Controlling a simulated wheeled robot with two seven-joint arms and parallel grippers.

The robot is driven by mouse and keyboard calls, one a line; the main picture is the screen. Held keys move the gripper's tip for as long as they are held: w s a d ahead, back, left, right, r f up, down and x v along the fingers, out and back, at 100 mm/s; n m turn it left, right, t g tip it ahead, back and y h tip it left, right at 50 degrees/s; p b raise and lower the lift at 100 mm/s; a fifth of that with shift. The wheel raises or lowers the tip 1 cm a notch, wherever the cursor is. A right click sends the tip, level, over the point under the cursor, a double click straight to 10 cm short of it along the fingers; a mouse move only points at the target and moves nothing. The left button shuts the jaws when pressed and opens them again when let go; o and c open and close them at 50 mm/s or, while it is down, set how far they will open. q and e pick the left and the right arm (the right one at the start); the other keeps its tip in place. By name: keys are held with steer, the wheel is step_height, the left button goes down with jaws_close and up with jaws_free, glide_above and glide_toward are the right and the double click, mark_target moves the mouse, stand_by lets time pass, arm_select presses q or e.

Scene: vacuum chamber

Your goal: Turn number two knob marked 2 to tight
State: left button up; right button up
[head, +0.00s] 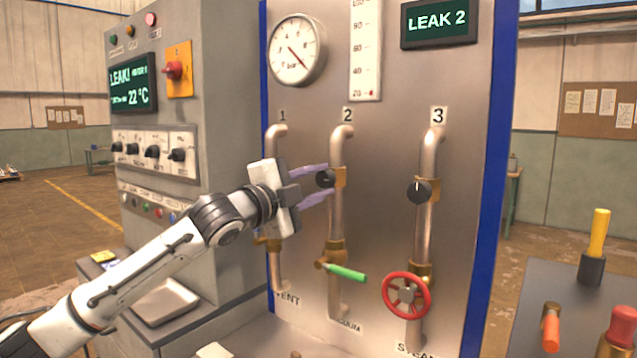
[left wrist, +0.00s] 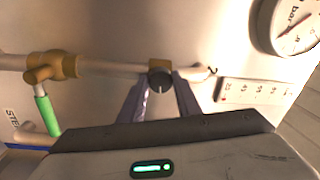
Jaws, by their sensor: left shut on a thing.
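The number two knob (head: 326,179) is a small black knob on the brass fitting of the middle pipe, below the label 2 (head: 347,114). My left gripper (head: 327,183) reaches it from the left, with one purple finger above and one below. In the left wrist view the dark knob (left wrist: 160,82), with a pale mark line, sits between the tips of the gripper's fingers (left wrist: 160,92). The gripper is shut on the knob. A display (head: 438,22) on the panel reads LEAK 2. My right gripper is not in view.
Pipe 3 has a black knob (head: 419,191) and a red handwheel (head: 406,295). A green lever (head: 346,272) sticks out below the number two knob. A grey control cabinet (head: 225,100) stands left. A dark table (head: 560,280) with handled tools is at right.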

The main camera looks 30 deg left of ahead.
arm_select(q)
steer(key=shift+f+m, duration=0.1)
steer(key=shift+m, duration=0.2)
steer(key=o, duration=1.1)
steer(key=shift+c, duration=0.2)
steer(key=shift+s, duration=0.1)
steer(key=shift+s+a, duration=0.15)
steer(key=shift+s, duration=0.15)
steer(key=s+a+b, duration=0.1)
steer(key=s+b, duration=0.2)
steer(key=s, duration=0.6)
steer(key=shift+s+f+b, duration=0.2)
steer(key=shift+f+b, duration=0.15)
steer(key=shift+b, duration=0.05)
steer(key=shift+a, duration=0.1)
